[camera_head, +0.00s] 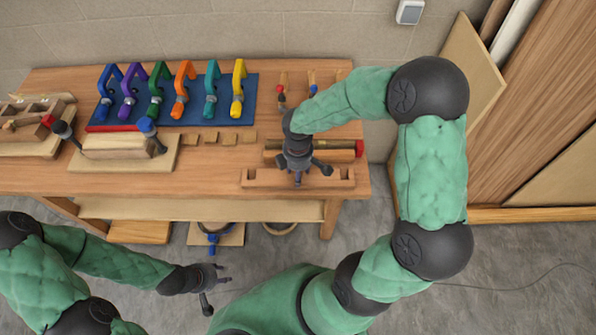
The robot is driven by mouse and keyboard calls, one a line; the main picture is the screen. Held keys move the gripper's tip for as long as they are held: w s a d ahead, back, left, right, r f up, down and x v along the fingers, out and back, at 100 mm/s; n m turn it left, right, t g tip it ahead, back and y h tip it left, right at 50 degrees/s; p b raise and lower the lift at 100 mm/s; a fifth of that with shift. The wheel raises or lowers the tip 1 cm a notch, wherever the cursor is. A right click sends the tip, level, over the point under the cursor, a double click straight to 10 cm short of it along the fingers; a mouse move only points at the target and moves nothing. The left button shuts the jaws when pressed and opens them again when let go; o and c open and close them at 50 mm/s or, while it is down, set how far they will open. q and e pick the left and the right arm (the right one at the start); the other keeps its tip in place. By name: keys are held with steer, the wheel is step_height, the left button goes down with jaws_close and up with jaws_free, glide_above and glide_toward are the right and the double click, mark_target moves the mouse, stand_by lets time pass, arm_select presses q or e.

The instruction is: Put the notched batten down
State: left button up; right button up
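The notched batten (262,178) is a long pale wooden strip with cut-outs, lying along the front right of the workbench. Whether it rests on the top or sits slightly above it cannot be told. My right gripper (299,178) points down over the batten's middle and hides part of it. Its dark fingers overlap the wood, but whether they grip it is unclear. My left gripper (216,286) is low in front of the bench, over the floor, with its fingers spread and empty.
The workbench (215,180) has clear room left of the batten. A red-ended bar (345,149) lies just behind it. Several coloured clamps (183,90) stand on a blue board (225,112). A wooden form with clamps (115,146) and another wooden assembly (32,125) are left. Small wood blocks (209,137) lie mid-bench.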

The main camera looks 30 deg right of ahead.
step_height(320, 180, up, 12)
steer(key=p, duration=0.3)
steer(key=shift+r, duration=0.2)
